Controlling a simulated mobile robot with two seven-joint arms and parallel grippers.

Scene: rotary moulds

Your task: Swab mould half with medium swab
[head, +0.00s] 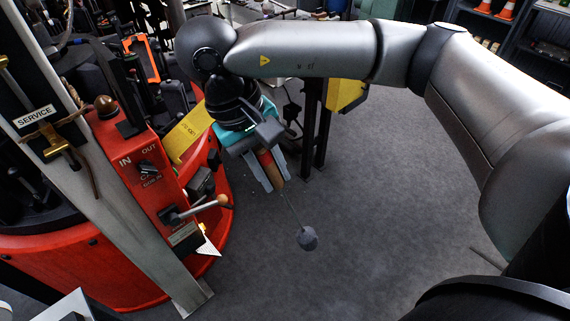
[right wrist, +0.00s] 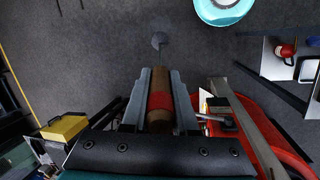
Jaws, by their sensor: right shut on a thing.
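My right gripper (head: 264,170) is shut on the wooden handle of a swab. The handle has a red band and shows between the two fingers in the right wrist view (right wrist: 160,100). The swab's thin shaft runs down from the fingers to a round grey head (head: 308,238), which hangs over the grey floor and touches nothing that I can see. The swab head also shows in the right wrist view (right wrist: 159,40). I cannot pick out a mould half with certainty in either view. My left gripper is not in view.
A red machine base with a control box (head: 140,165) and a lever (head: 205,207) stands left of my right gripper. A sloping metal post (head: 110,215) marked SERVICE is in front of it. The floor (head: 380,220) to the right is clear. Shelves with orange cones (head: 506,10) stand far back.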

